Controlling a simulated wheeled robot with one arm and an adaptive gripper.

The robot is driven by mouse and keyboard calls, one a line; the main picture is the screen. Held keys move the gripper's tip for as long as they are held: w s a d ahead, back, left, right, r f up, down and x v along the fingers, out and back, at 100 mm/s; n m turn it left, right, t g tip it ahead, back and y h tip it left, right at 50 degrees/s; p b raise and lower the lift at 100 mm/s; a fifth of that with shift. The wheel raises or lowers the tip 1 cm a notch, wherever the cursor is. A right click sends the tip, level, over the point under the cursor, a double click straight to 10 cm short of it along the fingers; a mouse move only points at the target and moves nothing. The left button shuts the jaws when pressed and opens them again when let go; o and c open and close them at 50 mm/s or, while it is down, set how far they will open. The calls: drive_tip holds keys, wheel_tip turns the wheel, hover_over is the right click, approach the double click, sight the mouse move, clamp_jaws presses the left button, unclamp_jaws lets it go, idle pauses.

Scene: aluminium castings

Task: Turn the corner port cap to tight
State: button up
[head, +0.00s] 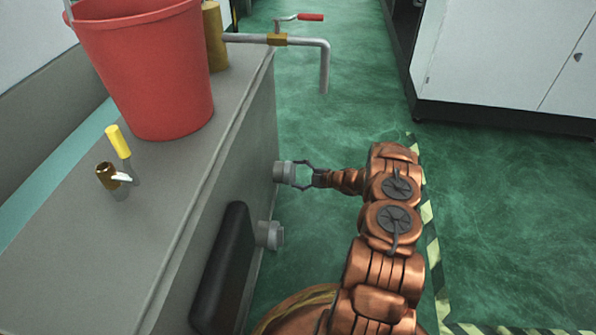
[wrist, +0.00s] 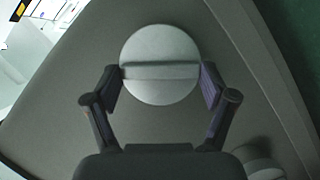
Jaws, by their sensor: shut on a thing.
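The corner port cap (head: 284,173) is a round grey cap on the side face of the grey block, near its far corner. In the wrist view the cap (wrist: 160,50) shows face-on as a pale disc with a raised bar running nearly level across it. My gripper (head: 300,174) reaches it from the right in the head view. In the wrist view the fingers of my gripper (wrist: 160,84) are at the left and right ends of the bar, shut on the cap. A second grey cap (head: 268,235) sits nearer on the same face, apart from my gripper.
A black padded panel (head: 222,268) stands out from the same face, nearer. On top are a red bucket (head: 150,70), a yellow-handled valve (head: 118,140) and a pipe with a red-handled tap (head: 310,17). A white cabinet (head: 510,50) stands across the green floor.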

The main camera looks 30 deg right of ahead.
drive_tip(key=shift+w+d+r+m+g+y+p, duration=0.25)
drive_tip(key=shift+m+g+y, duration=0.35)
drive_tip(key=shift+m+g, duration=0.8)
drive_tip(key=shift+s+f+m+g+y+p, duration=0.15)
drive_tip(key=shift+m+g+y+p, duration=0.35)
drive_tip(key=shift+m, duration=1.5)
drive_tip(key=shift+w, duration=0.1)
drive_tip(key=o, duration=1)
drive_tip(key=v, duration=1.2)
drive_tip(key=shift+w+g, duration=0.15)
drive_tip(key=shift+g, duration=0.15)
drive_tip(key=shift+d+r, duration=0.1)
